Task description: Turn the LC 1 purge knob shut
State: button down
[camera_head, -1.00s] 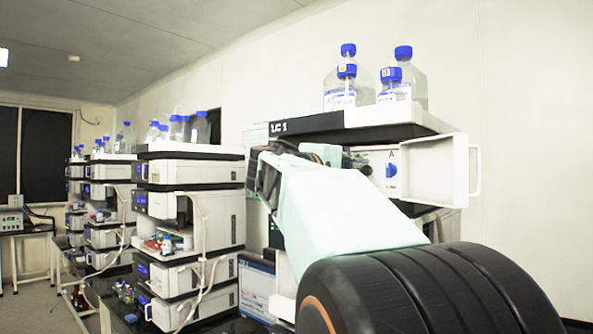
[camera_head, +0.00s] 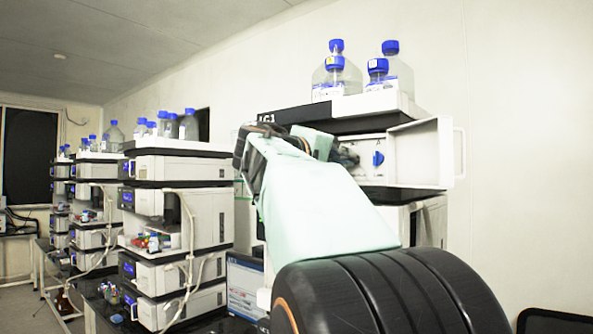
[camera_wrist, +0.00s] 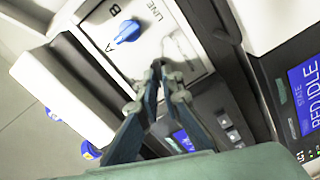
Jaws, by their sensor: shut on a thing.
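The LC 1 stack stands right of centre in the head view, its "LC 1" sign (camera_head: 268,118) partly covered by my arm. My gripper (camera_wrist: 160,66) is at its pump's front panel, fingertips close together on a small dark part, which I take for the purge knob. The fingers hide most of it, so its angle cannot be told. A blue knob (camera_wrist: 127,32) with marks A, B and LINE sits on the same panel, apart from my fingers; it also shows in the head view (camera_head: 378,158).
A white door (camera_head: 415,155) stands open to the right of the panel. Bottles with blue caps (camera_head: 337,80) stand on top of LC 1. Other instrument stacks (camera_head: 180,215) stand to the left. A lit display (camera_wrist: 305,85) is right in the wrist view.

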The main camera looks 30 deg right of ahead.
jog(key=m+b, duration=0.7)
jog(key=m, duration=0.3)
jog(key=shift+s, duration=0.1)
jog(key=shift+m+b, duration=0.65)
jog(key=shift+m, duration=1.25)
jog(key=shift+r, duration=0.1)
jog(key=c, duration=2.1)
grip_release()
jog(key=shift+s, duration=0.1)
jog(key=v, duration=1.2)
